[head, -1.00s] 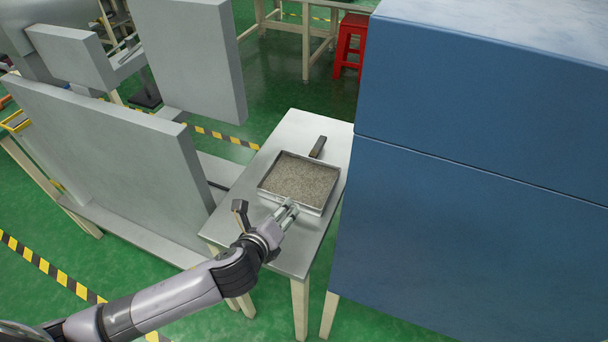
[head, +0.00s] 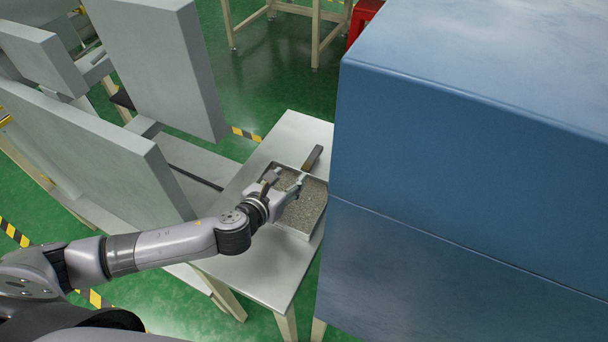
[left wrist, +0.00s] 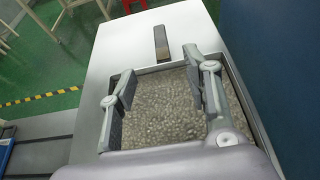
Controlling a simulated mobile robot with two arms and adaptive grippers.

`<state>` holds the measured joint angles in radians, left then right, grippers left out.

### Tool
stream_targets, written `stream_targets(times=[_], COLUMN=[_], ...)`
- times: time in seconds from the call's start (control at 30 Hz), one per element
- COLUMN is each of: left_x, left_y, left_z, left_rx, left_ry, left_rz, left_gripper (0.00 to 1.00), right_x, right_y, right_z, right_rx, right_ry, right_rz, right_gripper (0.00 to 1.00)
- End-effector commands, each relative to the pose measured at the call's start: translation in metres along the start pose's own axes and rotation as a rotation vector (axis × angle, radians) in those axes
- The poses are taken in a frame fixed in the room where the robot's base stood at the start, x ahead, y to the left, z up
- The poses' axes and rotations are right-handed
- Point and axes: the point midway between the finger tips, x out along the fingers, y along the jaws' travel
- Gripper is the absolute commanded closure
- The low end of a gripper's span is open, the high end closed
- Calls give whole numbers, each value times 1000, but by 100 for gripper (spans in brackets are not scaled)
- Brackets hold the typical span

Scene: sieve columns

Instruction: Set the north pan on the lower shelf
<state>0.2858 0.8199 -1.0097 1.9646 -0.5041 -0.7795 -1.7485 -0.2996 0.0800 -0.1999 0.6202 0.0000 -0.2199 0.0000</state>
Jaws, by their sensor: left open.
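The pan (head: 307,208) is a square metal tray filled with grey-brown gravel. It sits on a narrow grey table (head: 262,268). It has a dark handle (head: 312,158) on its far side. My left gripper (head: 297,182) is over the pan and hides part of it. In the left wrist view the gripper (left wrist: 160,88) is open, its two fingers apart above the gravel (left wrist: 163,112), with the far handle (left wrist: 161,43) beyond the fingertips. I cannot tell whether the fingers touch the pan. The shelf is not clearly identifiable. My right gripper is not in view.
A large blue cabinet (head: 470,150) stands close along the table's right side. Grey upright panels (head: 95,150) stand to the left, with a low ledge (head: 195,160) behind. A red stool (head: 362,18) and a bench frame (head: 316,35) are at the back.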

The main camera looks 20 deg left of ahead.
Motion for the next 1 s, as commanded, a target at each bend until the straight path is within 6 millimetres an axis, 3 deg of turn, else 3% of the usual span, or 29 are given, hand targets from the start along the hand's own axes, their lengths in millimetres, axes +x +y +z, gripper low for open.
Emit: stream_targets(times=[0.17, 0.7, 1.0], left_x=[9, 104, 125], left_y=[-1, 0, 0], left_z=[0, 0, -1], left_rx=[-3, -3, -3], left_ry=[0, 0, 0], left_rz=[0, 2, 0], left_gripper=[55, 55, 55], right_x=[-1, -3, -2], right_y=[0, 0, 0], right_z=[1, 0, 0], right_rx=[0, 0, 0], right_ry=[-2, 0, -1], right_rz=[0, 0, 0], right_gripper=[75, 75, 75])
